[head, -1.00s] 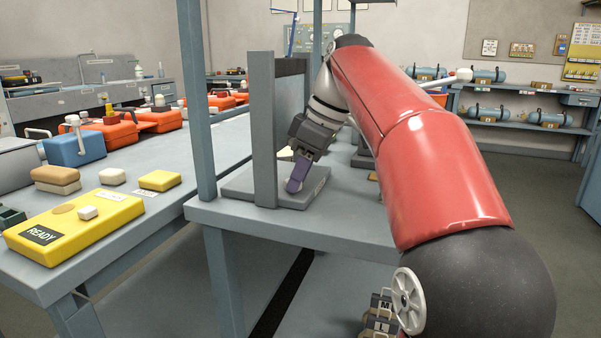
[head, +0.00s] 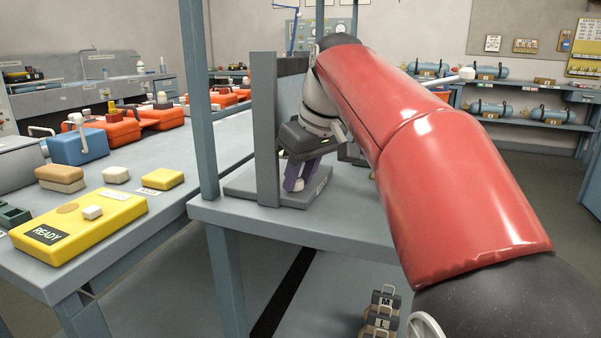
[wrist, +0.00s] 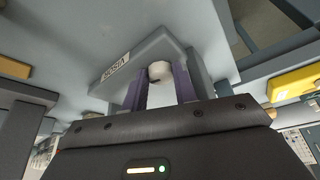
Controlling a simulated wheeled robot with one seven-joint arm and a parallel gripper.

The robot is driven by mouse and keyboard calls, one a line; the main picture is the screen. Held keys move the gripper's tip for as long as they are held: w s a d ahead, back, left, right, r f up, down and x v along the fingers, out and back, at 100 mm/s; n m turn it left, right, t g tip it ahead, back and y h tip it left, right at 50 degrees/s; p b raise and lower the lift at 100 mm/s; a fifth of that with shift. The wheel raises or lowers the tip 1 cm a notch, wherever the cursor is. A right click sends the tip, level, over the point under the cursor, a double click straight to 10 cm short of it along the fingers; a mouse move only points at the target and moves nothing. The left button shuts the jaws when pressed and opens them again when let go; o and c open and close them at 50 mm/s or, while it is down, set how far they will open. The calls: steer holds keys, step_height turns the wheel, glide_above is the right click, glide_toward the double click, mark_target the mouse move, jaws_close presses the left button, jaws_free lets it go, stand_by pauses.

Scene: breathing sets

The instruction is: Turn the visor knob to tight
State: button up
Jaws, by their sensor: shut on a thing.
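The visor knob (wrist: 160,70) is a cream-white round knob with a dark mark on its near side. It sits by a grey base plate with a white label (wrist: 116,65), whose lettering appears upside down in the wrist view. My gripper (wrist: 160,80) has its two purple fingers on either side of the knob and is shut on it. In the head view my gripper (head: 300,180) points down at the grey stand (head: 265,188), with the pale knob low between the fingers. The knob's setting cannot be read.
A grey upright post (head: 265,120) of the stand rises just left of my gripper. A blue-grey frame post (head: 199,100) stands further left. A yellow READY case (head: 105,225) lies on the left bench. Cases marked M and L (head: 382,312) are below the table.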

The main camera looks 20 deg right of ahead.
stand_by(0.3)
steer(key=o, duration=1)
